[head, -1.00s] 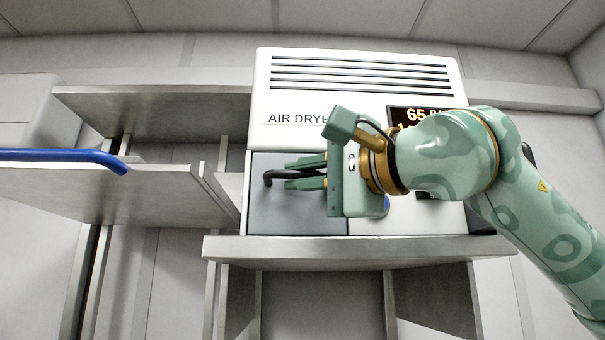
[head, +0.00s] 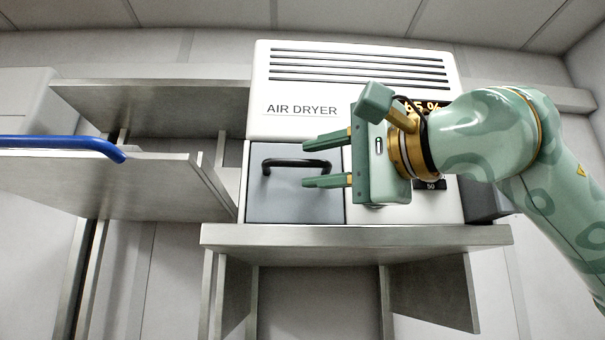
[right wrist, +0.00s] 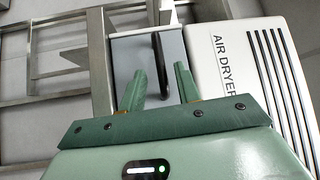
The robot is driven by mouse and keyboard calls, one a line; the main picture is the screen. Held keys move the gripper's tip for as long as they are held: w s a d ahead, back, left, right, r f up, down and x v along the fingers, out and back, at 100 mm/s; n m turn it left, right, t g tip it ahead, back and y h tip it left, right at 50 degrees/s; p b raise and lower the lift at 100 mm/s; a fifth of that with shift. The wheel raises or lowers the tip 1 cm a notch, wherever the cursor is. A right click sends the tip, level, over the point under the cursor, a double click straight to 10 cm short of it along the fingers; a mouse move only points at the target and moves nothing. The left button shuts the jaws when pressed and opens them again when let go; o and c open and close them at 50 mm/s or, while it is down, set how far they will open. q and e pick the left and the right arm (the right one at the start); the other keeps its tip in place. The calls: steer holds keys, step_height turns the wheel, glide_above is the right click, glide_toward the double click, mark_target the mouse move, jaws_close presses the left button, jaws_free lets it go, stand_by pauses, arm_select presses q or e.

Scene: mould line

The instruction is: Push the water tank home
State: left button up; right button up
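The water tank (head: 292,205) is a grey block with a black bar handle (head: 283,162), at the lower left of the white air dryer (head: 350,65). In the right wrist view the tank (right wrist: 176,75) and its handle (right wrist: 157,62) lie just ahead of my fingers. My right gripper (head: 316,162) is open and empty, at the right end of the handle. Its fingers (right wrist: 158,82) lie either side of the handle's near end in the picture; I cannot tell whether they touch it. How far the tank sits in is hard to judge. My left gripper is out of view.
The dryer stands on a grey metal shelf (head: 355,236). A grey panel (head: 110,190) with a blue bar (head: 60,143) is at the left. Another grey shelf (head: 160,97) is behind it. The space in front of the tank's left part is clear.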

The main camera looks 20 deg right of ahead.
steer(key=b+v, duration=0.3)
steer(key=v, duration=1)
